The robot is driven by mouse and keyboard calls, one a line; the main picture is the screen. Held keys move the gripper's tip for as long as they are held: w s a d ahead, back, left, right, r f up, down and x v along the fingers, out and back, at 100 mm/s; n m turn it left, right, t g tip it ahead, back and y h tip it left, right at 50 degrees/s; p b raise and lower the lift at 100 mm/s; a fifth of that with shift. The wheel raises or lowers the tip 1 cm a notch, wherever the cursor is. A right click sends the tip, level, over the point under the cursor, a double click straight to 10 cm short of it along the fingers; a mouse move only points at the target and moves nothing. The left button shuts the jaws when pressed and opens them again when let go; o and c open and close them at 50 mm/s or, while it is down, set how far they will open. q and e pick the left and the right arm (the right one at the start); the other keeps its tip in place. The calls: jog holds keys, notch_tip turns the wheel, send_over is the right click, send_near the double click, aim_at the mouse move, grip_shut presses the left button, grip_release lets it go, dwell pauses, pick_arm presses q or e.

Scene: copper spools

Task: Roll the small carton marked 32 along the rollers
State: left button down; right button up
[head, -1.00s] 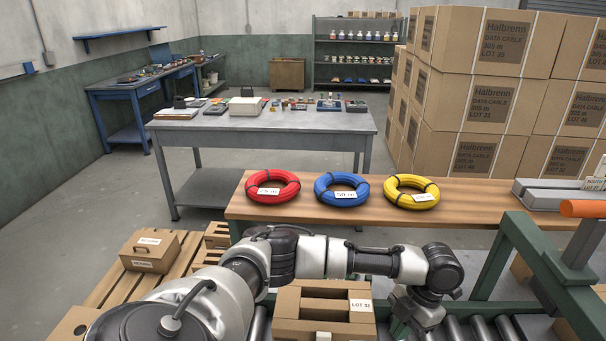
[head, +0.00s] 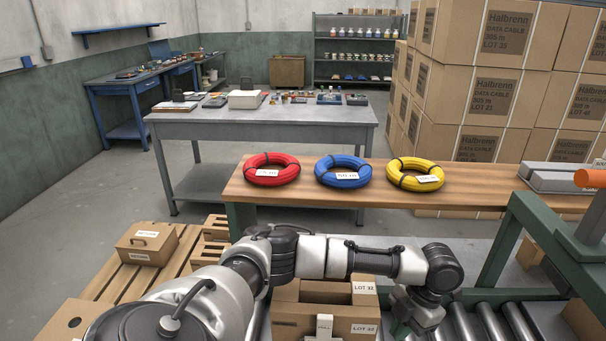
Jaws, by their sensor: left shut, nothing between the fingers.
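The small carton (head: 318,310) marked LOT 32 is brown and open-topped, with white labels on its right side. It stands at the bottom middle of the head view, at the left end of the visible rollers (head: 484,326). My left arm reaches across above it, hiding its far part. My left gripper (head: 411,320) hangs down just right of the carton, shut and empty. I cannot tell whether it touches the carton. A white tab (head: 324,327) with small lettering shows at the carton's near side. My right gripper is out of view.
Behind the carton a wooden bench (head: 460,190) holds a red coil (head: 271,156), a blue coil (head: 343,158) and a yellow coil (head: 415,162). A green frame (head: 570,245) stands at right. A lidded carton (head: 147,243) sits on a pallet at left.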

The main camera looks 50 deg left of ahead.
aim_at(359, 301)
pick_arm(q)
jog(key=shift+s+a+f+p, duration=0.3)
jog(key=shift+s+a+p, duration=0.05)
jog(key=shift+s+a, duration=0.35)
jog(key=shift+s+a+f+p, duration=0.3)
jog(key=shift+s+a+p, duration=0.1)
jog(key=shift+s+a, duration=0.35)
jog(key=shift+s+a+f+p, duration=0.35)
jog(key=shift+s+a, duration=0.2)
jog(key=shift+s, duration=0.25)
jog(key=shift+s+a+p, duration=1.05)
jog(key=shift+s+a, duration=0.35)
jog(key=shift+s, duration=0.2)
jog(key=shift+s+a+p, duration=1.05)
jog(key=shift+s+a, duration=0.35)
jog(key=shift+s, duration=0.15)
jog(key=shift+w+d, duration=0.9)
jog(key=shift+w, duration=0.1)
jog(key=p+v, duration=0.4)
jog(key=s+p+v, duration=0.1)
jog(key=p+v, duration=0.3)
jog(key=s+d+p+v, duration=0.1)
jog(key=p+v, duration=0.3)
jog(key=v, duration=0.1)
jog(key=shift+s+r, duration=0.15)
jog(key=shift+r, duration=0.3)
jog(key=shift+f, duration=0.1)
